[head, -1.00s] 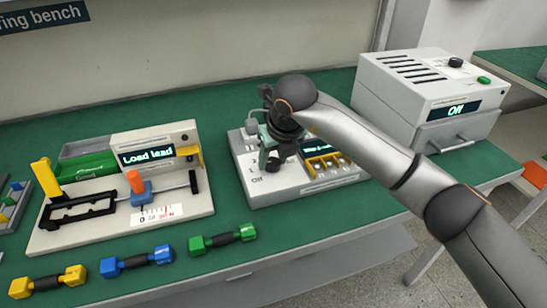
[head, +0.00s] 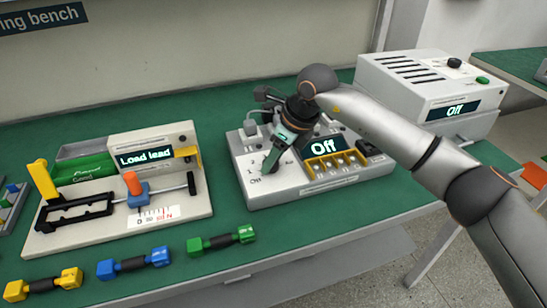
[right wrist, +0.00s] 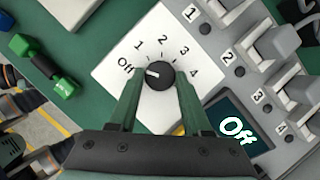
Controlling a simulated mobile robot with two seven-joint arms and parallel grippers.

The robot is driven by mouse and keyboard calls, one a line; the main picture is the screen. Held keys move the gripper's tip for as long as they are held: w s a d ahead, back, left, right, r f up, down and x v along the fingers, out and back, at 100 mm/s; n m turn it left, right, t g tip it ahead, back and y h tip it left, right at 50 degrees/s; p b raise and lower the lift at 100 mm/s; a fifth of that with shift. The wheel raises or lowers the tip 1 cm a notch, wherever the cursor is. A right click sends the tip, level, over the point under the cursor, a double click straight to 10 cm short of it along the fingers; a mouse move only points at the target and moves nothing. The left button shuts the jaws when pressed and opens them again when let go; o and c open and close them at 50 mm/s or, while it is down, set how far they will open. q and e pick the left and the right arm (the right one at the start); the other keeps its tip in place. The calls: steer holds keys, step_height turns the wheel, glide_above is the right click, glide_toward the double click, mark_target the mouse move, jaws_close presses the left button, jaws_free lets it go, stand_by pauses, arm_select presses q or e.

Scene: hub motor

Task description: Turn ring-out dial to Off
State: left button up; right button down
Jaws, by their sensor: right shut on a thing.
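The ring-out dial (right wrist: 160,75) is a round black knob on a white plate marked Off, 1, 2, 3 and 4. In the right wrist view its white pointer mark faces left, toward the Off label. My right gripper (right wrist: 158,82) has its two green fingers shut on the dial, one on each side. In the head view the right gripper (head: 270,167) reaches down to the left part of the ring-out box (head: 320,188) and hides the dial. The box's screen (head: 324,147) reads "Off". My left gripper is not in view.
Switches numbered 1 to 4 (right wrist: 235,45) stand right beside the dial. A load-lead fixture (head: 100,225) stands left on the green bench. Green (head: 222,239), blue (head: 134,263) and yellow (head: 44,285) connectors lie in front. A grey vented box (head: 430,90) stands at the back right.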

steer(key=shift+n, duration=0.5)
steer(key=shift+c, duration=1.7)
jaws_free()
steer(key=shift+r, duration=0.1)
steer(key=v, duration=1.2)
steer(key=shift+w+r+p, duration=0.15)
steer(key=shift+r+p, duration=0.1)
steer(key=shift+p, duration=0.2)
steer(key=shift+d+f, duration=0.1)
